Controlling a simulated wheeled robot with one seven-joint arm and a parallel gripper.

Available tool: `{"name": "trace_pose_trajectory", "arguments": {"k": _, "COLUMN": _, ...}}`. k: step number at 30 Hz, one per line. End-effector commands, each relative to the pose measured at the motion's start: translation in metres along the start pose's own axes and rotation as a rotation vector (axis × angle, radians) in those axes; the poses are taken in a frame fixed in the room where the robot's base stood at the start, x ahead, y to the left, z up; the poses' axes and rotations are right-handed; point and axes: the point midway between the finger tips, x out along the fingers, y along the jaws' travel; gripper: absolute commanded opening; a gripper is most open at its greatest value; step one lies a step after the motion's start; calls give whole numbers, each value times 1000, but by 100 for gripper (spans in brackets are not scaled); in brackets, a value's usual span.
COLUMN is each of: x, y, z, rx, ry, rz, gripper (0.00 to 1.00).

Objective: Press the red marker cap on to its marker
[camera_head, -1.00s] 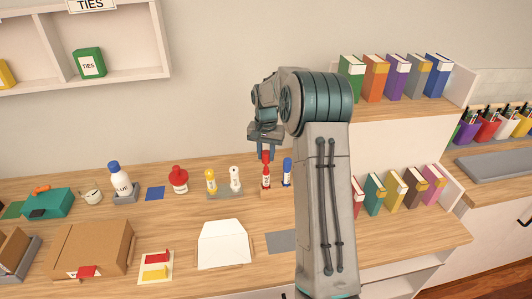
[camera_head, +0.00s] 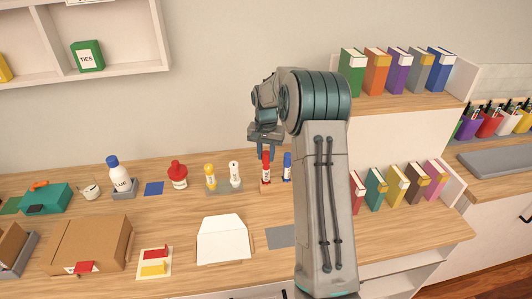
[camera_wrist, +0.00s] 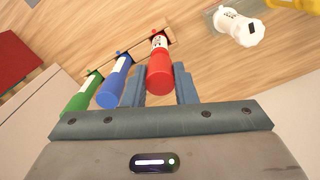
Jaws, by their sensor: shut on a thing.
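The red marker (camera_head: 265,182) stands upright in a small wooden holder (camera_wrist: 125,54) on the desk, with a white body in the wrist view (camera_wrist: 158,41). Its red cap (camera_wrist: 160,76) sits over the marker's top, in line with it; I cannot tell whether it is fully seated. My gripper (camera_head: 266,150) points down from above. Its two fingers are shut on the red cap, one on each side, as the wrist view shows (camera_wrist: 161,88).
A blue marker (camera_wrist: 115,82) and a green marker (camera_wrist: 83,93) stand close beside the red one. White (camera_head: 234,173) and yellow (camera_head: 210,176) bottles stand to the left, then a red-topped jar (camera_head: 177,176). Shelves of coloured books (camera_head: 398,72) rise at right.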

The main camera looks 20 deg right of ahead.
Motion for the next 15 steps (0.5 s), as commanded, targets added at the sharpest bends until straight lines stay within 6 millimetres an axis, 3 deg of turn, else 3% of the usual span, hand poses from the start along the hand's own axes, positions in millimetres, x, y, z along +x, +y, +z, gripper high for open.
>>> {"name": "trace_pose_trajectory", "arguments": {"k": 15, "x": 14, "y": 0, "z": 0, "rx": 0, "ry": 0, "rz": 0, "gripper": 4}}
